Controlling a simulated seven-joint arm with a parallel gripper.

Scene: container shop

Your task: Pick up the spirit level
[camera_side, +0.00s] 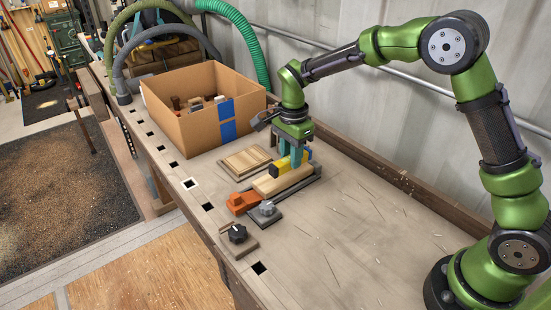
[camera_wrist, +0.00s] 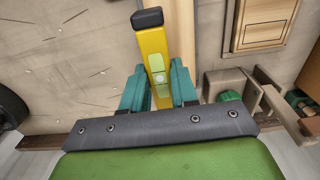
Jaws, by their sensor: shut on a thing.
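The spirit level is a yellow bar with a dark end cap and pale green vials. In the wrist view the spirit level (camera_wrist: 152,50) runs up from between the two teal fingers. My gripper (camera_wrist: 160,88) is shut on it, one finger along each side.
An open cardboard box (camera_side: 191,129) with blue tape holds several small items behind my gripper. A wooden panel (camera_side: 245,161) lies left of the level. An orange clamp-like tool (camera_side: 242,202), a grey knob fixture (camera_side: 266,211) and a black knob (camera_side: 237,233) stand in front. The bench's right side is clear.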

